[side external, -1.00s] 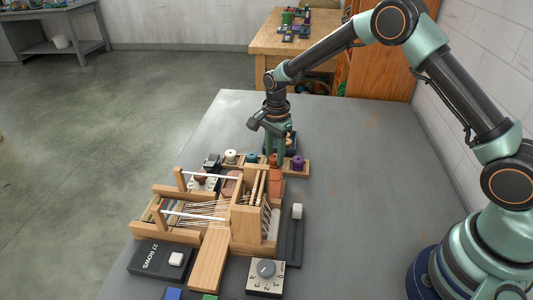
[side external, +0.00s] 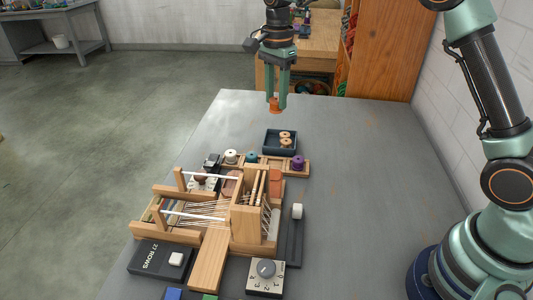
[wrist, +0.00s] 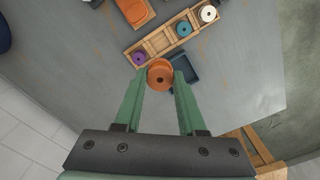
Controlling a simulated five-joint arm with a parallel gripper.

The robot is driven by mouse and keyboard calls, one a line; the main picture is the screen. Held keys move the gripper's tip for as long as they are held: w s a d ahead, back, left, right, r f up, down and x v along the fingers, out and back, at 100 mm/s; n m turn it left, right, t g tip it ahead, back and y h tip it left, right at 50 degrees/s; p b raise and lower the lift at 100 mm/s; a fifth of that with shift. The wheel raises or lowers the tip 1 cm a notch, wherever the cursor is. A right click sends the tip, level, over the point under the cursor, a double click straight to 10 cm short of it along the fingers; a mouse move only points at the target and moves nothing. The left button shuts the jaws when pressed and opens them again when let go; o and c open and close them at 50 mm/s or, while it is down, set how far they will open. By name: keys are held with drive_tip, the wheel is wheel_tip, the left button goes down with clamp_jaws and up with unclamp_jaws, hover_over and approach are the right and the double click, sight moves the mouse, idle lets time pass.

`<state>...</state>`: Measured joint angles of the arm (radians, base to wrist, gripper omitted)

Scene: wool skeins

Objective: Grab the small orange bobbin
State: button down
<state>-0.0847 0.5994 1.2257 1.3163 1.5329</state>
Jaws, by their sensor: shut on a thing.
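The small orange bobbin (side external: 274,105) is held between the fingertips of my gripper (side external: 276,102), high above the far part of the table. In the wrist view the orange bobbin (wrist: 160,73) sits between the two green fingers of my gripper (wrist: 160,80), which are shut on it. The wooden bobbin rack (side external: 268,164) lies below, on the table. It holds a white bobbin (side external: 231,156), a teal bobbin (side external: 252,157) and a purple bobbin (side external: 298,162), with an empty place between the teal and purple ones.
A dark tray (side external: 268,148) with tan bobbins stands behind the rack. A wooden loom (side external: 209,261) stands in front of it, with a dial box (side external: 252,289) and a black counter box (side external: 145,262) nearby. The right side of the table (side external: 370,190) is clear.

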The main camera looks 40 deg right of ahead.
sight(276, 99)
drive_tip(key=shift+r, duration=3.7)
